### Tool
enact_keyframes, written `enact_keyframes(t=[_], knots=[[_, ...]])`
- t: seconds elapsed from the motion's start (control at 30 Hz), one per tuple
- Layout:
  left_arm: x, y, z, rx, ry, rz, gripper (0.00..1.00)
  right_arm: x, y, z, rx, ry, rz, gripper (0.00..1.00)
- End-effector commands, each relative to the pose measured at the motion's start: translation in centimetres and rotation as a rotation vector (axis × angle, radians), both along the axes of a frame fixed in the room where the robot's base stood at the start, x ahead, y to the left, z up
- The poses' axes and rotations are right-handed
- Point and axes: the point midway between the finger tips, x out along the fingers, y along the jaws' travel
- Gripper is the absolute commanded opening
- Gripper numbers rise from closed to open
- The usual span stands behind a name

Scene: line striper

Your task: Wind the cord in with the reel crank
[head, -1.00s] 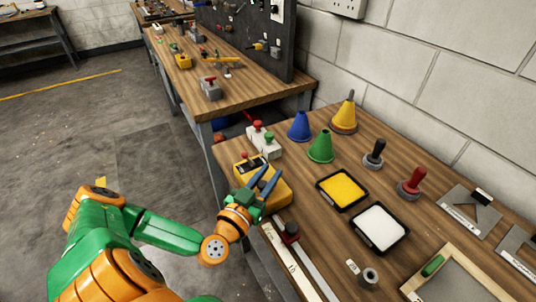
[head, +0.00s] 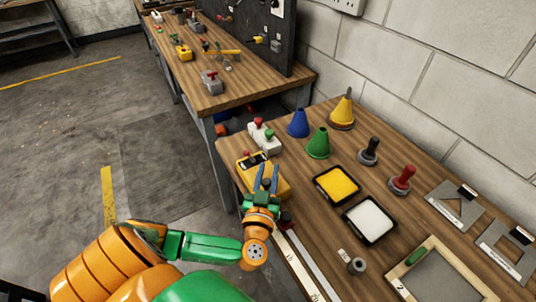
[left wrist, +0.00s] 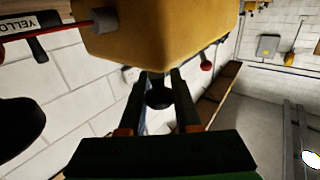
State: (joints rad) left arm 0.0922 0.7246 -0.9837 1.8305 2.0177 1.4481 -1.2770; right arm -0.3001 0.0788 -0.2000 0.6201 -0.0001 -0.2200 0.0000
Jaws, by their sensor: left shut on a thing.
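In the left wrist view the knob (left wrist: 158,95) lies between the fingers, below the yellow box (left wrist: 150,35). The crank arm and the cord cannot be made out. My right gripper is out of view.
Blue (head: 298,123) and green (head: 318,143) cones, a yellow pad (head: 337,184) and a white pad (head: 370,220) are to the right. A long ruler (head: 305,263) lies in front.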

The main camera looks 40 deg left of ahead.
Motion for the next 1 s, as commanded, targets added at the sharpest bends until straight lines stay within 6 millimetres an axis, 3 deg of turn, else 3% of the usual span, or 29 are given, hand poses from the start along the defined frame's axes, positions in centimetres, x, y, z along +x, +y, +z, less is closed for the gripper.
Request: enact_keyframes(t=[0.17,0.2,0.3,0.6,0.9,1.0], knots=[[0.1,0.1,0.4,0.003,-0.012,0.002,0.0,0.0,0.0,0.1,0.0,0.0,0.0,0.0],[0.2,0.1,0.5,0.004,-0.013,0.002,0.4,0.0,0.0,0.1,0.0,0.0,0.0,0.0],[0.1,0.1,0.4,0.002,-0.01,0.001,0.62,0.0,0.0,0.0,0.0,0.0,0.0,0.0],[-0.2,-0.1,0.1,0.0,-0.004,-0.001,0.62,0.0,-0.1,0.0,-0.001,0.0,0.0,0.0],[-5.1,-2.9,-0.1,-0.002,-0.002,-0.001,0.62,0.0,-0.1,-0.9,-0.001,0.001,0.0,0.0],[-5.9,-3.3,0.1,0.0,-0.004,0.0,0.62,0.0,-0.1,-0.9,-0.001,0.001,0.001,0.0]])
